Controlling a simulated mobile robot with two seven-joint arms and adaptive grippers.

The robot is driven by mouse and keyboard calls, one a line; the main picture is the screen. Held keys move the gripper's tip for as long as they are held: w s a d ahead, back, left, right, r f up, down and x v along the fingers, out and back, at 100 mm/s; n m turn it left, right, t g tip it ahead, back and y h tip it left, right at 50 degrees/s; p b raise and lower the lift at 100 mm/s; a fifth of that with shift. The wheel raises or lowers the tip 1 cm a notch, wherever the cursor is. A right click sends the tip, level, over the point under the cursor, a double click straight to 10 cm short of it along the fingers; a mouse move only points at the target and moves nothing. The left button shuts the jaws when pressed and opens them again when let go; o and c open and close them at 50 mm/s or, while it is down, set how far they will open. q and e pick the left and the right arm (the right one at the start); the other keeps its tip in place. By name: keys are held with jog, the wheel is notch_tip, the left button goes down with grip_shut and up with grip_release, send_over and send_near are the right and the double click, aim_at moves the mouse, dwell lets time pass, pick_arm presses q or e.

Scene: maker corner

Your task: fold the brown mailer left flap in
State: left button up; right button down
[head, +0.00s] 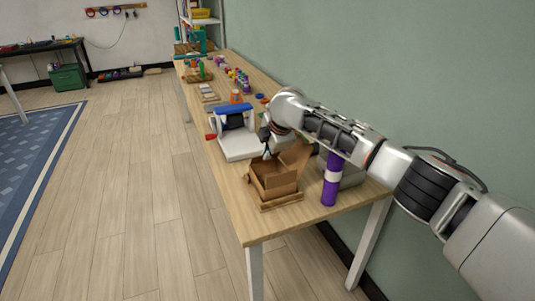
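The brown mailer (275,184) is an open cardboard box near the front end of the wooden table. One large panel stands up at its back right, and a flap-like edge shows at its left side. My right gripper (267,154) points down above the back of the mailer. It is small and dark here, and I cannot tell whether its fingers are apart or touch the cardboard. My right arm comes in from the right, over the table. My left gripper is not in view.
A purple and white cylinder (331,184) stands right of the mailer, with a grey object (352,174) behind it. A white device with a blue top (237,143) stands behind the mailer. Small items crowd the far table (225,178). The table's front corner is bare.

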jog(key=t+p, duration=0.1)
jog(key=p, duration=0.1)
jog(key=s+f+t+p, duration=0.1)
jog(key=p, duration=0.2)
jog(key=t+y+p, duration=0.1)
jog(key=p, duration=0.2)
jog(key=shift+s+d+f+t, duration=0.25)
jog(key=shift+d+t, duration=0.05)
jog(key=shift+t, duration=0.1)
jog(key=c, duration=2.4)
grip_release()
jog(key=shift+a, duration=0.1)
jog(key=shift+o, duration=0.2)
jog(key=shift+s, duration=0.1)
jog(key=v, duration=1.2)
jog(key=shift+f, duration=0.2)
